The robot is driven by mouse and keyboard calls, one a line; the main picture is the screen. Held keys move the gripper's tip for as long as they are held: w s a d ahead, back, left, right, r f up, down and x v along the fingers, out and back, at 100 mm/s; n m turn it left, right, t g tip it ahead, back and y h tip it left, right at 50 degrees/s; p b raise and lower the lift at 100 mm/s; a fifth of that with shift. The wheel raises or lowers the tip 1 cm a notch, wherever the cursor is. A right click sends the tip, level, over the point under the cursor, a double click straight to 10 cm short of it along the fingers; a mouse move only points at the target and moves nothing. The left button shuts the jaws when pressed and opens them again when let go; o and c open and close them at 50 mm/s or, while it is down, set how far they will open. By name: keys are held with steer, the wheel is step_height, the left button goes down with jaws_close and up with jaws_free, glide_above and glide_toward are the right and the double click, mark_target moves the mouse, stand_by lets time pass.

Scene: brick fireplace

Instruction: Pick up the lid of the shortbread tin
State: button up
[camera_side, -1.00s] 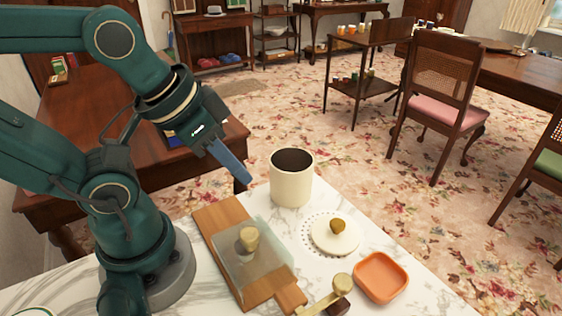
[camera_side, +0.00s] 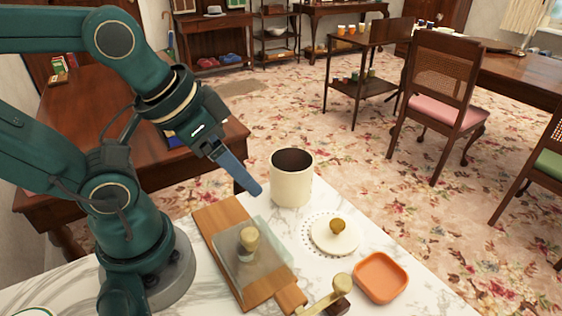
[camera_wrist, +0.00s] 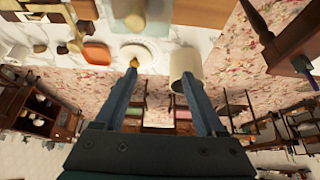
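A flat round cream lid (camera_side: 324,239) with a brown-gold knob (camera_side: 338,226) lies on a lacy white mat on the marble top. An open cream cylinder (camera_side: 291,186), apparently the tin, stands upright behind it, dark inside. In the wrist view the lid (camera_wrist: 151,51) is near the left fingertip and the tin (camera_wrist: 178,62) near the right one. My gripper (camera_side: 257,190) is in the air left of the tin, pointing down and right, apart from the lid. The wrist view shows the gripper (camera_wrist: 157,72) open, with nothing between its fingers.
A wooden board (camera_side: 215,213) with a clear cover (camera_side: 270,262) and pale knob lies left of the lid. An orange dish (camera_side: 381,277) sits to the right. A pale-handled object with a dark block (camera_side: 339,306) is at the front. The marble edge runs behind tin and dish.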

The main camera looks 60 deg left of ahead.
steer(key=w+r, duration=0.4)
steer(key=w, duration=0.2)
steer(key=g, duration=0.6)
glide_above(338, 223)
step_height(338, 223, down, 12)
steer(key=shift+f, duration=2.7)
jaws_close()
